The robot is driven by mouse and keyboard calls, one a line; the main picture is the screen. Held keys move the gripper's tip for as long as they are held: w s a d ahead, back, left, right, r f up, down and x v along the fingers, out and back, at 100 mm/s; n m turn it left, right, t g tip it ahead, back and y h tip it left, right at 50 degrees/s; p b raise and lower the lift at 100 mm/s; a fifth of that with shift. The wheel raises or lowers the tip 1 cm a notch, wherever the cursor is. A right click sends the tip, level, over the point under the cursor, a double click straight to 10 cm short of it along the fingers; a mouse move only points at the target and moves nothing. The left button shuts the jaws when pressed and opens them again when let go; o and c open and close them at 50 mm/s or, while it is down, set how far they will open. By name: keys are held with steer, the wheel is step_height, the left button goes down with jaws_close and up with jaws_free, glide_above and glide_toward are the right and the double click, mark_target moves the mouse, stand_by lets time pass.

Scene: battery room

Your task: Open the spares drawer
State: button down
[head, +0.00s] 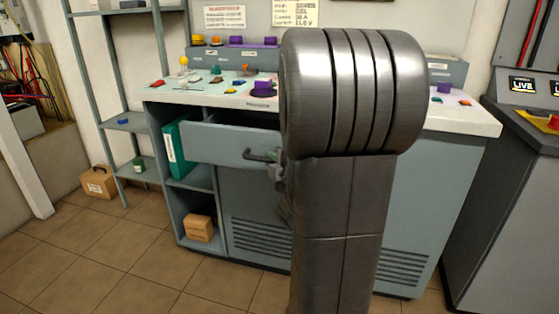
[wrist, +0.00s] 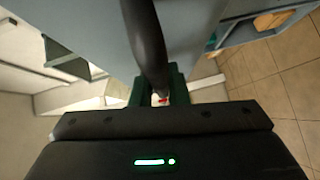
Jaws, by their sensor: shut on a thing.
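The spares drawer's blue-grey front (head: 215,144) stands out from the bench under the left part of the worktop, with a dark gap above it. Its front overlaps part of the open shelf bay behind. The dark bar handle (head: 258,155) is on the right part of that front. My gripper (head: 277,172) is at the handle's right end, mostly hidden behind my arm in the head view. In the wrist view the handle (wrist: 147,45) runs down between the green fingers of my gripper (wrist: 158,90), which are shut on it. The drawer's contents are not visible.
The worktop (head: 150,96) carries several small coloured parts. A green binder (head: 173,150) and a cardboard box (head: 198,228) sit in the bay. A metal shelf rack (head: 92,100) stands left, a grey console (head: 505,190) right. The tiled floor (head: 130,245) at front left is clear.

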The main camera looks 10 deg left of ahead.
steer(key=shift+s+b, duration=0.8)
steer(key=shift+s, duration=1.85)
steer(key=c, duration=1.4)
jaws_free()
steer(key=p+v, duration=0.4)
steer(key=v, duration=0.9)
steer(key=shift+s+d+p, duration=0.2)
steer(key=shift+s+p, duration=0.05)
steer(key=shift+p, duration=0.15)
steer(key=shift+r, duration=0.1)
steer(key=shift+a, duration=0.1)
